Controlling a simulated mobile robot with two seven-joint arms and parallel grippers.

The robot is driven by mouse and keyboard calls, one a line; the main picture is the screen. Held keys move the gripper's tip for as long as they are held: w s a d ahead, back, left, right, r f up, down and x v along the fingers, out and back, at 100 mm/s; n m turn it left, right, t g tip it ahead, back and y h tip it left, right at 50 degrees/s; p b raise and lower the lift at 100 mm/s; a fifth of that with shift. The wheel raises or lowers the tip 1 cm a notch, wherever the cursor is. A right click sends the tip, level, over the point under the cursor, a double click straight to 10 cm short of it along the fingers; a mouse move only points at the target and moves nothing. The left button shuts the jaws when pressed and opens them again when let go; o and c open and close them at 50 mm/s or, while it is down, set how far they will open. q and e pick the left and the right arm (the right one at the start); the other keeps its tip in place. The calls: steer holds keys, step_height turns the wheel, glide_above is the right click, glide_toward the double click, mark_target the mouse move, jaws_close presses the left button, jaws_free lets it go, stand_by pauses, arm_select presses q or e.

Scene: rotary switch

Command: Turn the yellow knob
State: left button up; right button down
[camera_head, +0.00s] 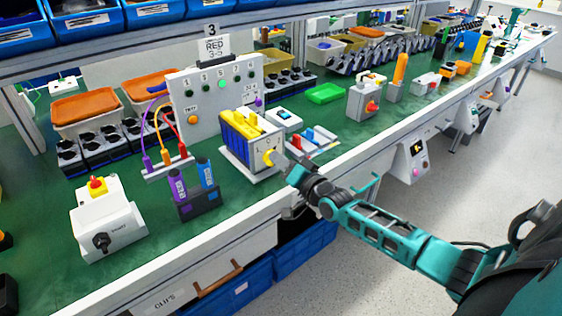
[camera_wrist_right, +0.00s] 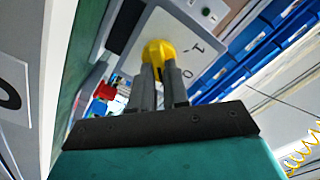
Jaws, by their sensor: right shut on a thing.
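The yellow knob (camera_head: 270,157) sits on the front face of a small white switch box (camera_head: 252,165) on the green bench. In the right wrist view the knob (camera_wrist_right: 157,54) is mounted on a pale plate (camera_wrist_right: 190,45) with the marks 1 and 0 beside it. My right gripper (camera_head: 283,163) reaches the knob from the right. In the right wrist view its two grey fingers (camera_wrist_right: 160,74) are shut on the knob, which partly hides behind their tips. My left gripper is not in view.
A white box with a black rotary knob (camera_head: 102,240) stands at the left. A holder with purple and blue pieces (camera_head: 198,197) is left of the switch box. An upright panel with buttons (camera_head: 215,95) stands behind. Red and blue parts (camera_head: 315,137) lie close to the right.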

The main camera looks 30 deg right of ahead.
steer(key=c, duration=1.1)
jaws_free()
steer(key=s, duration=0.4)
steer(key=s+p, duration=0.1)
steer(key=s, duration=0.3)
steer(key=s+d, duration=0.1)
steer(key=s, duration=0.4)
steer(key=shift+p, duration=0.4)
steer(key=shift+w, duration=0.1)
